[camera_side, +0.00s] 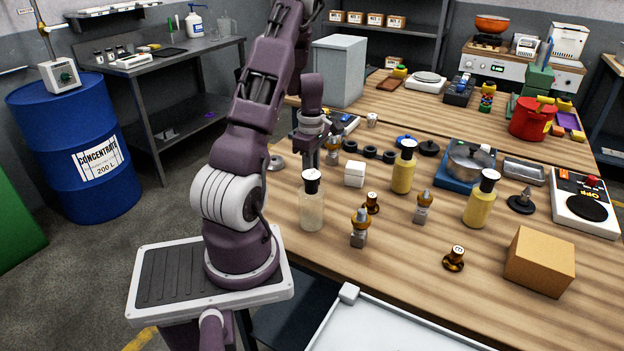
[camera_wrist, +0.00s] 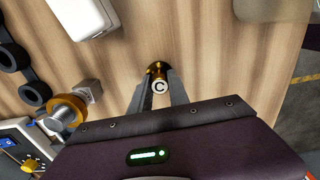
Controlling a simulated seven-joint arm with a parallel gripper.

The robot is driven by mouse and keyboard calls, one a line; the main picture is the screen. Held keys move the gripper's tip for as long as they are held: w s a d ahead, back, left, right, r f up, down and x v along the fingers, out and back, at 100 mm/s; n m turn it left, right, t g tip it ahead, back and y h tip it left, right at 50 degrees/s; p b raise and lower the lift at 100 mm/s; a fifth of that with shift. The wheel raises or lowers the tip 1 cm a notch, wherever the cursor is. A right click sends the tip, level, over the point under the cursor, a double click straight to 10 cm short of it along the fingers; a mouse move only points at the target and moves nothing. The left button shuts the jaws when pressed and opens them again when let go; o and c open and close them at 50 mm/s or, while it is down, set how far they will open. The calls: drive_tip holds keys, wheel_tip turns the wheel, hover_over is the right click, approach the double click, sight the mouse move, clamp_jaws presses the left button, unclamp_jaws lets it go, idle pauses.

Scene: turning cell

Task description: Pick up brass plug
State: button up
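A small brass plug (camera_wrist: 157,69) with a white face marked C is in the wrist view. It sits between the fingertips of my gripper (camera_wrist: 159,83), one finger on each side. The fingers lie close along its sides; I cannot tell whether they touch it. In the side view my gripper (camera_side: 311,166) points down at the table behind a clear black-capped bottle, and the plug between its fingers is hidden. Two other dark brass plugs with pale marked tops stand on the table: one near the middle (camera_side: 371,203), one nearer the front (camera_side: 453,258).
A clear bottle (camera_side: 311,208) stands close by my gripper. A white box (camera_side: 355,174), a brass-and-steel fitting (camera_wrist: 64,112) and black rings (camera_wrist: 34,93) are near too. Yellow bottles (camera_side: 403,174) and a cardboard box (camera_side: 540,261) stand to the right. Bare wood lies around the plug.

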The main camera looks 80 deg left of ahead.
clamp_jaws()
